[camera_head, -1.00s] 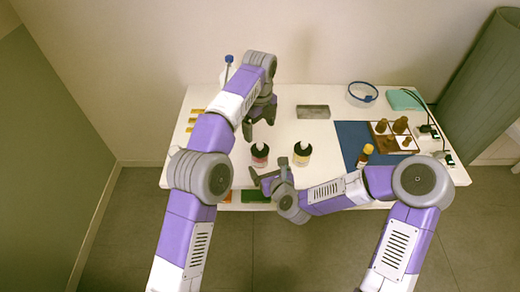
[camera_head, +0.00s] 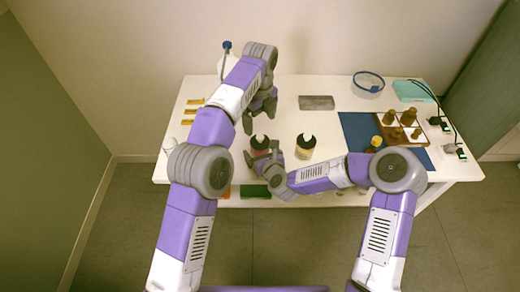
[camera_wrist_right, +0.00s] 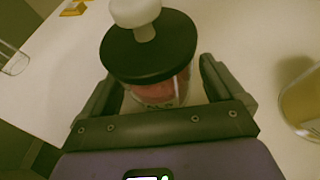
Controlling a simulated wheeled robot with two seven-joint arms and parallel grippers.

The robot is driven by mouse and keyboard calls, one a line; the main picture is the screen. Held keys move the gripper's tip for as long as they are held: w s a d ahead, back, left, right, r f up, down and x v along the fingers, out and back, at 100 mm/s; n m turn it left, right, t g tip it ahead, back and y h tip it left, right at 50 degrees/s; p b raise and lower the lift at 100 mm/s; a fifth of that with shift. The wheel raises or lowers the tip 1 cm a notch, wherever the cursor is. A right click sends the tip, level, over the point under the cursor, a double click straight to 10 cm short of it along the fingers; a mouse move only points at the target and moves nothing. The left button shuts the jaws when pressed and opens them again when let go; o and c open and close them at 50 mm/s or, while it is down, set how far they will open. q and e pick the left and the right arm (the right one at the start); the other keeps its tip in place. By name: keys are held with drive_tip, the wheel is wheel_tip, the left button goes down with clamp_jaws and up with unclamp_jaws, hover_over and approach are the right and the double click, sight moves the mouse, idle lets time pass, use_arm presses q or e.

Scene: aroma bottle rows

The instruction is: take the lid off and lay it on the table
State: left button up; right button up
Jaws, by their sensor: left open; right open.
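A glass jar with reddish contents (camera_wrist_right: 160,90) stands on the white table. Its round black lid (camera_wrist_right: 148,48) with a white knob (camera_wrist_right: 136,12) is on; the lid also shows in the head view (camera_head: 260,143). My right gripper (camera_head: 262,154) is open at this jar's near side. In the wrist view its fingers (camera_wrist_right: 157,80) lie on either side of the jar, below the lid; contact cannot be told. A second black-lidded jar (camera_head: 305,149) with pale yellow contents stands to the right. My left gripper (camera_head: 260,115) is open and empty, behind the reddish jar.
A grey block (camera_head: 316,102) lies at the back. A blue mat (camera_head: 356,128) and a wooden tray (camera_head: 409,137) with brown bottles are at the right. A green piece (camera_head: 255,191) lies at the front edge.

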drive_tip(key=shift+w+a+f, duration=0.1)
drive_tip(key=shift+w+a, duration=0.05)
drive_tip(key=shift+w, duration=0.15)
drive_tip(key=shift+c, duration=0.4)
